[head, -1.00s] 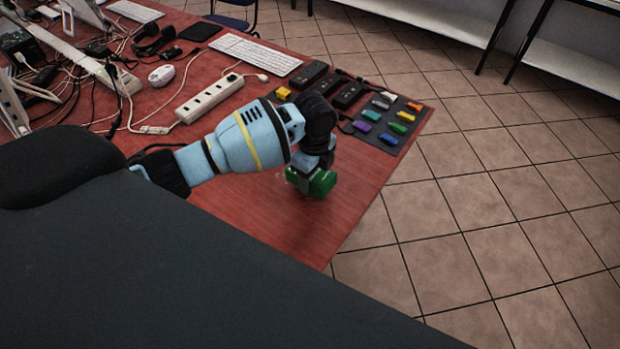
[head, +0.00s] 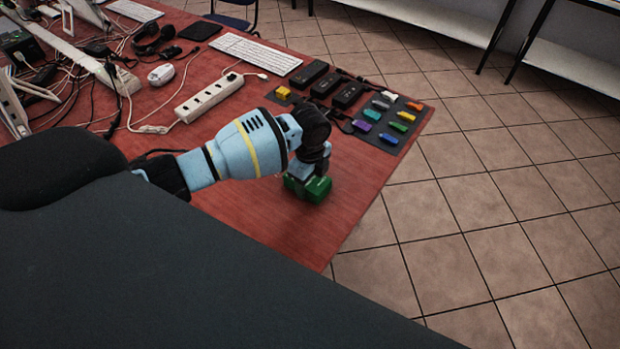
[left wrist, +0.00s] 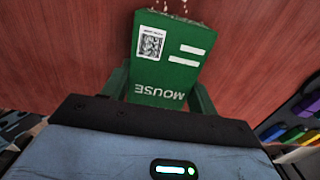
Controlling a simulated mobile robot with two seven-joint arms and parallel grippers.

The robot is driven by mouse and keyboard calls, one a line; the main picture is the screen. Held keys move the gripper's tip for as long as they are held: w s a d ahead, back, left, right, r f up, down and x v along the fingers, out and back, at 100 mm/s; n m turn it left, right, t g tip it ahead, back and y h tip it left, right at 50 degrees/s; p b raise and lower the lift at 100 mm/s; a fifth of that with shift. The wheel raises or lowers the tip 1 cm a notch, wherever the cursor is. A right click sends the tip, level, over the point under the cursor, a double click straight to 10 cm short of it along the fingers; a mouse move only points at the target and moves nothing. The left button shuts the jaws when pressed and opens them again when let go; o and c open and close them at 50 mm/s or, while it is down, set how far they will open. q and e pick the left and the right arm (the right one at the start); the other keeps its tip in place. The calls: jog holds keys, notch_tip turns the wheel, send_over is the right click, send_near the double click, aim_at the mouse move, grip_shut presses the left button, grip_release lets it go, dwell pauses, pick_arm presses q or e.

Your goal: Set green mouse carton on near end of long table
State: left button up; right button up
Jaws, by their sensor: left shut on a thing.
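The green mouse carton (head: 310,189) is at the near end of the long red table (head: 262,222), under my left gripper (head: 305,180). In the left wrist view the carton (left wrist: 168,75) shows a white code label, two white bars and the word MOUSE, with a green finger on each side of it. My left gripper (left wrist: 165,100) is shut on the carton. The carton's underside is hidden, so I cannot tell for sure whether it touches the table. My right gripper is not in view.
A dark mat (head: 388,122) with several coloured sticks lies right of my arm. Black boxes (head: 328,84), a white power strip (head: 209,98), a keyboard (head: 255,53) and tangled cables lie farther back. Bare tabletop surrounds the carton; the table's right edge is close by.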

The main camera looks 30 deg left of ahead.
pick_arm(q)
jog(key=o, duration=1)
jog(key=shift+o, duration=0.2)
notch_tip(320, 180, up, 12)
jog(key=p, duration=0.1)
jog(key=shift+r, duration=0.2)
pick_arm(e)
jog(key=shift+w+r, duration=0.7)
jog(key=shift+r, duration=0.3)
